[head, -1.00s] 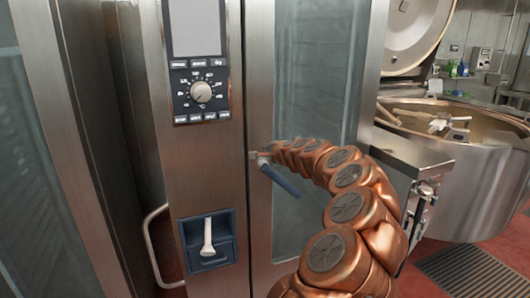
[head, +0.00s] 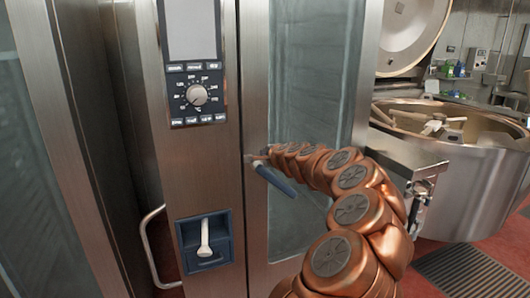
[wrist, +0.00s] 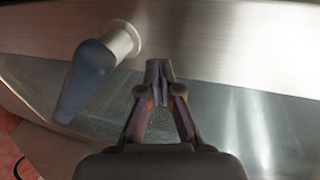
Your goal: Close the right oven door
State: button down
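The right oven door (head: 310,90) is a tall glass panel in a steel frame, right of the control column. Its edge lies close along the column, and I cannot tell whether a small gap remains. Its blue lever handle (head: 276,180) slants down to the right; it also shows at the left in the wrist view (wrist: 88,82). My gripper (wrist: 158,68) has its fingertips together with nothing between them, beside the handle and in front of the door's steel frame. In the head view my copper arm mostly hides the gripper and covers the lower right of the door.
The control column carries a dial (head: 196,95) and a blue recessed latch (head: 205,243). Another glass oven door (head: 35,180) stands at the left, with a bar handle (head: 150,245) beside it. A large steel kettle (head: 465,190) with a raised lid stands at the right, by a floor grate (head: 470,272).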

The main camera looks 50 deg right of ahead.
jog(key=b+v, duration=0.1)
jog(key=v, duration=1)
jog(key=shift+d+b, duration=0.2)
jog(key=shift+b, duration=0.15)
jog(key=w+a+n+y+p, duration=0.1)
jog(key=w+a+n+y, duration=0.2)
jog(key=a, duration=0.7)
jog(key=w+a+n+y, duration=0.1)
jog(key=a+n+y, duration=0.3)
jog(key=a, duration=0.7)
jog(key=s+a+f+n+g+y, duration=0.1)
jog(key=s+a+f+n+g, duration=0.15)
jog(key=a, duration=0.45)
jog(key=s+a+f+n+g+y, duration=0.1)
jog(key=a+n, duration=0.3)
jog(key=a, duration=0.3)
jog(key=s+a+f+n+g+p, duration=0.1)
jog(key=s+a+f+n+g, duration=0.2)
jog(key=s+a, duration=0.4)
jog(key=s+a+f+n+g+p, duration=0.1)
jog(key=s+a+f+n+g, duration=0.25)
jog(key=s, duration=0.45)
jog(key=s+f+n+g+h, duration=0.2)
jog(key=s+g, duration=0.3)
jog(key=s, duration=1.2)
jog(key=shift+d+f+n+h+p, duration=0.4)
jog(key=shift+d+f+n+p, duration=0.1)
jog(key=shift+f, duration=0.15)
